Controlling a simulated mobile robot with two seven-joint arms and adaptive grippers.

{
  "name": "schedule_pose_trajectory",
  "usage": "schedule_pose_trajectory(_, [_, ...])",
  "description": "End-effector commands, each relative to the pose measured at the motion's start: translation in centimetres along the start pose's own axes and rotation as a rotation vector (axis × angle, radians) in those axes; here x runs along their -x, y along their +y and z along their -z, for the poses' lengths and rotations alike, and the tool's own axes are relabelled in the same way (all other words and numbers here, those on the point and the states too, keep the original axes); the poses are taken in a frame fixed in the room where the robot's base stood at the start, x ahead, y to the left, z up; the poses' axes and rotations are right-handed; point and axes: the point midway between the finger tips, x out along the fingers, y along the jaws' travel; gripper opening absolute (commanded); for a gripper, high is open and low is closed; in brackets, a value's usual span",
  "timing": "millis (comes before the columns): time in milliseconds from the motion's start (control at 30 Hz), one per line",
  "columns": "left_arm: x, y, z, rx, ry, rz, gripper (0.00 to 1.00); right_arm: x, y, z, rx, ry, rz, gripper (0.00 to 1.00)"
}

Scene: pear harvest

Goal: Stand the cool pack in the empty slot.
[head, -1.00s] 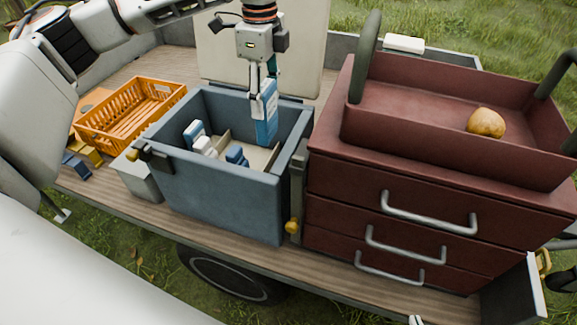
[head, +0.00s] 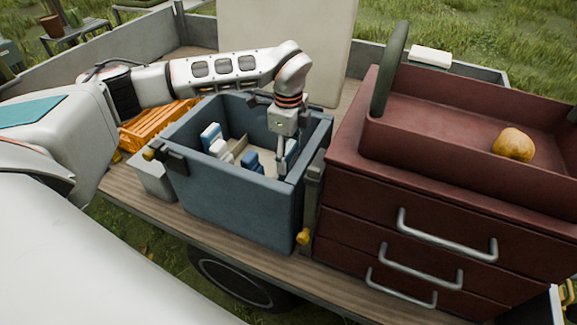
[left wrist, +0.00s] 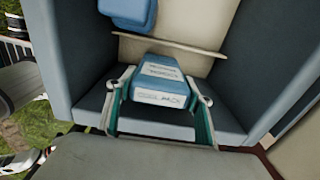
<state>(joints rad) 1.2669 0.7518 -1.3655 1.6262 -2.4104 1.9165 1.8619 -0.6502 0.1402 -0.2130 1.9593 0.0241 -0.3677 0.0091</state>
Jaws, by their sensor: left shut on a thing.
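The cool pack (left wrist: 160,86), blue with a pale lettered end, is between the two fingers of my left gripper (left wrist: 160,108). In the head view the left gripper (head: 284,162) is shut on it inside the blue-grey cooler box (head: 235,205), near the box's right wall. Only a blue sliver of the held pack (head: 292,149) shows there. Other blue and white packs (head: 210,133) stand in the box at left, and a blue one (head: 250,160) in front. A thin divider (left wrist: 178,42) crosses the box in the wrist view. The pack's lower end is hidden.
A dark red drawer cabinet (head: 350,205) stands close to the right of the box, with a pear (head: 514,145) in its top tray. An orange crate (head: 150,128) is at left, partly behind my arm. The wooden bed's front edge (head: 150,210) lies below the box.

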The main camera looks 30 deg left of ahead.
Motion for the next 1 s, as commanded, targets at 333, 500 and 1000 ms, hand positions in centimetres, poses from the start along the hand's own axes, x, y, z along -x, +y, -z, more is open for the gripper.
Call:
schedule_pose_trajectory(333, [-3.5, 0.1, 0.1, -0.001, 0.001, -0.003, 0.22, 0.0, 0.1, 0.2, 0.0, 0.002, -0.001, 0.0])
schedule_pose_trajectory(500, [-4.5, 0.0, 0.0, 0.0, 0.001, 0.001, 0.22, 0.1, 0.1, 0.3, 0.0, 0.003, -0.002, 0.0])
schedule_pose_trajectory(1000, [-4.8, 0.0, 0.0, 0.0, 0.0, 0.0, 0.68, 0.0, 0.1, 0.5, 0.0, 0.007, -0.002, 0.0])
